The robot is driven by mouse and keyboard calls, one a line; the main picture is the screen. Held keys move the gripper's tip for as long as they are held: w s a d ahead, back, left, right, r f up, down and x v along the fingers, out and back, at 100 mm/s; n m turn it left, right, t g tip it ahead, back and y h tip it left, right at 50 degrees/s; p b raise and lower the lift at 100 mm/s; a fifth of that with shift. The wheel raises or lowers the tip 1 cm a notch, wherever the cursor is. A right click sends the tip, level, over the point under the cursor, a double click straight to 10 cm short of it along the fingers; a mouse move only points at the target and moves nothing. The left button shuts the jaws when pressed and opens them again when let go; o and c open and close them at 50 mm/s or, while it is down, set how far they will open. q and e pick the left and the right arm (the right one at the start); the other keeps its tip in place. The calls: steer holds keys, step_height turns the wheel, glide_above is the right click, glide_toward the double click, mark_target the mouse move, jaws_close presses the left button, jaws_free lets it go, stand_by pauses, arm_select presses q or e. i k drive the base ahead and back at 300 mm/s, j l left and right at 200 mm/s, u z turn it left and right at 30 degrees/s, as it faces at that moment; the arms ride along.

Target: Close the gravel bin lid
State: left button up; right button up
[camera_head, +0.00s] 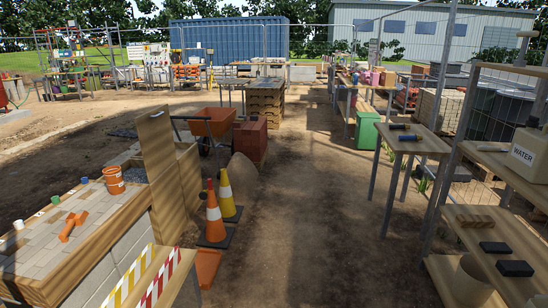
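The gravel bin (176,190) is a wooden box on the left, at the far end of a paved, wood-edged counter. Its lid looks to be the pale wooden board (156,150) standing upright at the bin, so the bin is open. Grey gravel (132,174) shows just left of the board. The board hides part of the bin's inside. Neither of my grippers is in view.
An orange bucket (114,180) and an orange tool (73,226) are on the counter (60,255). Orange (215,215) and yellow (226,192) cones stand right of the bin. An orange wheelbarrow (213,122) is behind. The dirt path (300,220) is clear.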

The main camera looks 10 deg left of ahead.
mark_target(154, 128)
steer(key=i+u, duration=0.2)
steer(key=i, duration=0.25)
steer(key=i+l+u, duration=0.2)
steer(key=i, duration=0.2)
steer(key=i+u, duration=0.25)
steer(key=i, duration=0.2)
steer(key=i+l+u, duration=0.2)
steer(key=i, duration=0.2)
steer(key=i+l+u, duration=0.65)
steer(key=i, duration=0.15)
steer(key=i+l+u, duration=0.15)
steer(key=i+l, duration=0.2)
steer(key=i, duration=0.3)
steer(key=i+l+u, duration=0.15)
steer(key=i+l, duration=0.3)
steer(key=i, duration=0.15)
